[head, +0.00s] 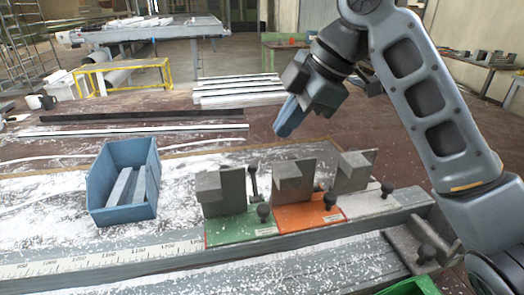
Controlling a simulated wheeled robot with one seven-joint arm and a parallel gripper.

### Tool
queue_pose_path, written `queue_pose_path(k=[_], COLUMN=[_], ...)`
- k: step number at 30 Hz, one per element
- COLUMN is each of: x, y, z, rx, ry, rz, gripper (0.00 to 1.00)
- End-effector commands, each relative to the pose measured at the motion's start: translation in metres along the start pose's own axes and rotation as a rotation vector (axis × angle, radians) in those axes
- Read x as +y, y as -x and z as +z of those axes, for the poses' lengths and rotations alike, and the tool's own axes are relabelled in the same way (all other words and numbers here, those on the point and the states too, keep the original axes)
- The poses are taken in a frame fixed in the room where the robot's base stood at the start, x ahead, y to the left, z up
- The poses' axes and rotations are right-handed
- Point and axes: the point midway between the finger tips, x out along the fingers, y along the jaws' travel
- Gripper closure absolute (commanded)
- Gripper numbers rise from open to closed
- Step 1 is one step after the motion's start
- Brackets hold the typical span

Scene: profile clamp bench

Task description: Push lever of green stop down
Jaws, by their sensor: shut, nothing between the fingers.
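The green stop (228,229) is the leftmost of three stops on the rail, with a grey angled block on its green base. A dark upright lever (253,182) with a knob on top stands at the right side of its block. A black knob (263,212) sits lower, at the front right of the green base; I cannot tell how the two are joined. My gripper (284,128) is shut and empty, its blue fingers pointing down and left. In the picture it is above and a little right of the green stop, apart from it.
The orange stop (305,219) and the grey stop (365,205) stand close to the right, each with a black knob. A blue bin (122,212) holding grey bars is at the left. A scale (120,257) runs along the rail. A green container (410,287) is at the lower right.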

Motion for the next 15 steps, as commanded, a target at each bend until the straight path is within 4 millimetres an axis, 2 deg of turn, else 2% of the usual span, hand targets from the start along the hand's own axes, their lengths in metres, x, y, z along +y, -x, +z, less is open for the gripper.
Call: queue_pose_path(k=[8,11,15], x=[0.0,0.0,0.0], y=[-0.003,-0.012,-0.035], z=[0.0,0.0,0.0], rx=[0.001,0.002,0.002], ry=[-0.001,-0.001,-0.002], rz=[-0.001,-0.001,-0.004], gripper=[1.0,1.0,1.0])
